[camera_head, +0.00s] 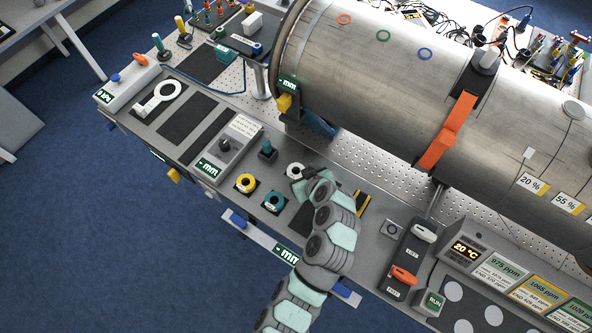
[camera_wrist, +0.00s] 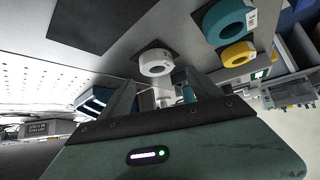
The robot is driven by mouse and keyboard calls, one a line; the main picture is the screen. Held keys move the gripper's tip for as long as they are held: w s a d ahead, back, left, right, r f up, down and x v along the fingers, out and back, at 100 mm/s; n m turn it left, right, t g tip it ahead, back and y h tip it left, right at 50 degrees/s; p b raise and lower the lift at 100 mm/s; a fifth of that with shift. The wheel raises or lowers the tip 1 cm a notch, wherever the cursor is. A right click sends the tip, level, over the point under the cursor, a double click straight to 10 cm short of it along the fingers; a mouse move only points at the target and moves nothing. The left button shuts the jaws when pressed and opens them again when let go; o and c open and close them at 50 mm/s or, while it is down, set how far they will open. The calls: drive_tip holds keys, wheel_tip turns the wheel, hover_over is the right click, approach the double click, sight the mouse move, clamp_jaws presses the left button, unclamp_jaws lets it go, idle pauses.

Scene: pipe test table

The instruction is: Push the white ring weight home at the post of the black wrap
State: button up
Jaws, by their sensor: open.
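The white ring weight (camera_head: 295,170) lies flat on a dark square pad on the grey bench. In the wrist view the ring (camera_wrist: 156,62) is beyond my fingertips, apart from them. My gripper (camera_head: 308,184) is open and beside the ring on its right; in the wrist view my gripper (camera_wrist: 163,90) shows its two fingers spread. A black wrap (camera_head: 462,90) goes round the large metal pipe, with a grey post-like piece (camera_head: 485,61) on top and an orange strap (camera_head: 447,132) below. Whether that piece is the named post, I cannot tell.
A yellow ring (camera_head: 246,183) and a teal ring (camera_head: 274,201) lie left of my gripper. The pipe (camera_head: 385,75) fills the back right. A switch panel (camera_head: 408,262) and a display (camera_head: 466,250) stand at right.

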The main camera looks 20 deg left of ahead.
sight(294, 169)
drive_tip(key=shift+d+p+x, duration=0.2)
drive_tip(key=shift+p+x, duration=0.45)
drive_tip(key=shift+x, duration=1.5)
drive_tip(key=shift+f, duration=0.2)
drive_tip(key=shift+d, duration=0.1)
drive_tip(key=shift+c, duration=0.3)
clamp_jaws()
